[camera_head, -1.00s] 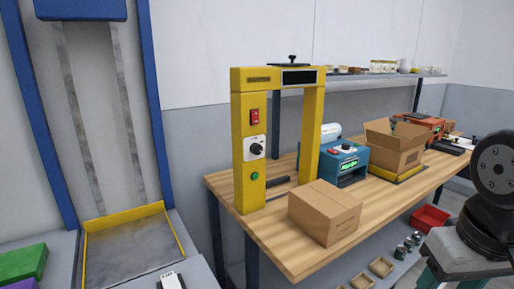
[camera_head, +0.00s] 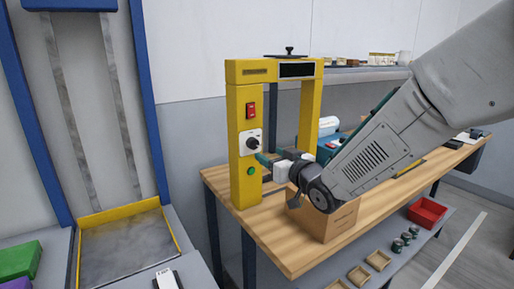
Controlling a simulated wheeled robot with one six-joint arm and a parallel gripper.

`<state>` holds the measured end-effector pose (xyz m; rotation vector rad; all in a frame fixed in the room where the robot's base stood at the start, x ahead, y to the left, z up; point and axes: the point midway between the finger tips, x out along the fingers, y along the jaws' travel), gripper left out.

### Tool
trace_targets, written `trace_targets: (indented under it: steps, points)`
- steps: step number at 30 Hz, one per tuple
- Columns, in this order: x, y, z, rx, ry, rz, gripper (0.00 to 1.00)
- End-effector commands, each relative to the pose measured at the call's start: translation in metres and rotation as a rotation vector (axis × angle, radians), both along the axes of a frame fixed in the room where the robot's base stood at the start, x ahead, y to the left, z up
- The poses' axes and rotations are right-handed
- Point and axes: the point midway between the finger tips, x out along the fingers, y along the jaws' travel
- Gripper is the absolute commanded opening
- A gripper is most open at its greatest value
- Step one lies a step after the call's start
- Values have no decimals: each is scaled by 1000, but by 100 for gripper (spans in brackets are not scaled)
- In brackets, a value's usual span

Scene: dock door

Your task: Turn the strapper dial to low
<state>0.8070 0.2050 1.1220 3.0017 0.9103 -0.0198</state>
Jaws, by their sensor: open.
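The strapper (camera_head: 245,185) is a yellow arch frame at the left end of the wooden bench. Its dial (camera_head: 253,143) is a black knob on a white plate on the front of the left post, between a red switch (camera_head: 249,109) above and a green button (camera_head: 250,171) below. The dial's setting is too small to read. My gripper (camera_head: 264,160) is open, its fingertips just right of and slightly below the dial, near the post. I cannot tell whether they touch anything.
A closed cardboard box (camera_head: 343,221) stands on the bench (camera_head: 268,235) under my arm. My arm hides much of the bench's right side. A red bin (camera_head: 427,212) and small trays sit on the lower shelf. A yellow-edged platform (camera_head: 125,245) lies to the left.

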Motion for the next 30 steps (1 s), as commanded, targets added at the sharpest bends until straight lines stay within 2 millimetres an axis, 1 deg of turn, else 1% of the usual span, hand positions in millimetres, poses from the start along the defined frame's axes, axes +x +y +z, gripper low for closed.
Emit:
trace_targets:
  steps: [5, 9, 15, 20, 27, 29, 30]
  points:
    - [15, 12, 0, 10, -10, 9, 55]
    - [35, 25, 0, 10, -10, 7, 55]
    - [57, 39, 0, 9, -11, 7, 55]
    - [64, 44, 0, 8, -10, 5, 55]
    - [65, 44, 1, 8, -10, 5, 55]
    - [65, 44, 1, 8, -10, 5, 38]
    - [65, 44, 1, 8, -10, 5, 27]
